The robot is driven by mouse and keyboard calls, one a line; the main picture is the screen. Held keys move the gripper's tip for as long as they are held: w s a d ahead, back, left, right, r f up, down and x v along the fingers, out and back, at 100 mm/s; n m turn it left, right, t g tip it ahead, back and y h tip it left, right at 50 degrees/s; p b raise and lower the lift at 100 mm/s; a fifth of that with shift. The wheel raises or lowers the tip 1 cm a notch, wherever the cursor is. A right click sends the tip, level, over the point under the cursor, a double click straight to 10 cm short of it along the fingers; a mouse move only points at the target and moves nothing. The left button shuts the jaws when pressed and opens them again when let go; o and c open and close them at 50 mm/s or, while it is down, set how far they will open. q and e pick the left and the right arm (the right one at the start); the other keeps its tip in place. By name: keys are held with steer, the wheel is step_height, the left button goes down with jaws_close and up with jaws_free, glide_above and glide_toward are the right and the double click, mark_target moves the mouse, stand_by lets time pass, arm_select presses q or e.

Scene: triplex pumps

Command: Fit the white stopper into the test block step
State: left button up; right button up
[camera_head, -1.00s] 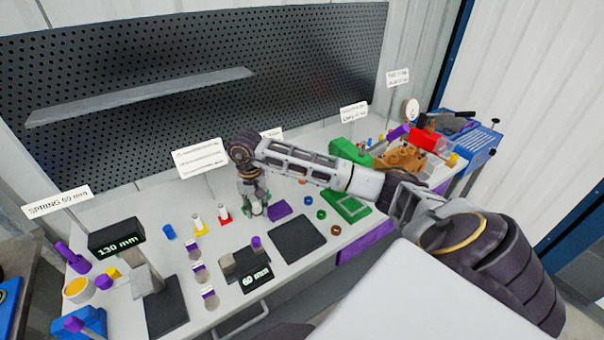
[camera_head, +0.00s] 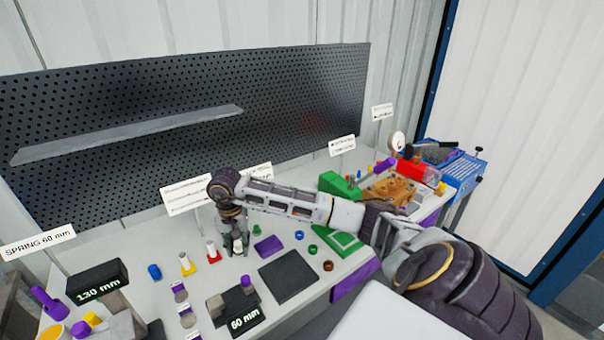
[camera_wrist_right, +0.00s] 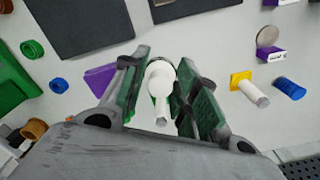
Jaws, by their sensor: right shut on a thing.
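My right gripper (camera_head: 238,245) points down at the bench, just right of the white pin on a red base (camera_head: 213,253). In the right wrist view its two green-padded fingers (camera_wrist_right: 160,95) are shut on the white stopper (camera_wrist_right: 160,82), which shows a round white head and a narrower white stem. In the head view the stopper is mostly hidden by the fingers. I cannot tell whether its lower end touches the bench. A brown block with holes (camera_head: 388,191), possibly the test block, stands at the right back. My left gripper is not in view.
A white pin on a yellow base (camera_head: 187,265) and a blue cylinder (camera_head: 154,272) stand to the left. A purple block (camera_head: 268,246), dark mat (camera_head: 289,276) and green plate (camera_head: 338,243) lie to the right. A perforated panel (camera_head: 200,130) stands behind.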

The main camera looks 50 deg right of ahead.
stand_by(0.3)
steer(key=shift+f, duration=0.1)
stand_by(0.3)
steer(key=p, duration=0.1)
glide_above(244, 271)
steer(key=shift+f, duration=3)
steer(key=shift+f, duration=0.1)
steer(key=shift+f+p, duration=0.45)
steer(key=shift+f, duration=1.35)
steer(key=shift+f, duration=0.15)
